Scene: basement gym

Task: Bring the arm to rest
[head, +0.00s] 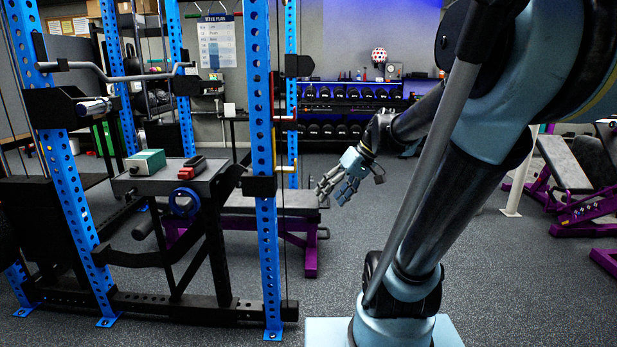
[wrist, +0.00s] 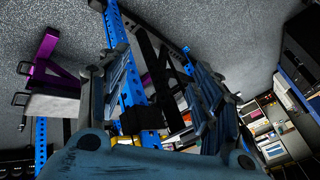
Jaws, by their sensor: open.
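My gripper (head: 335,186) is in the middle of the head view, at the end of my arm, which reaches forward from the right side. Its fingers point down and to the left, toward the rack. The fingers are apart with nothing between them. In the wrist view my gripper (wrist: 165,95) shows two spread fingers, with a blue rack upright and dark bars beyond the gap.
A blue and black power rack (head: 262,150) fills the left. Its small grey table (head: 172,180) carries a green-and-white box (head: 146,162) and a red-and-black item (head: 191,168). A purple-legged bench (head: 290,205) stands behind. Dumbbell shelves (head: 340,110) line the back. The centre floor (head: 420,200) is mostly clear.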

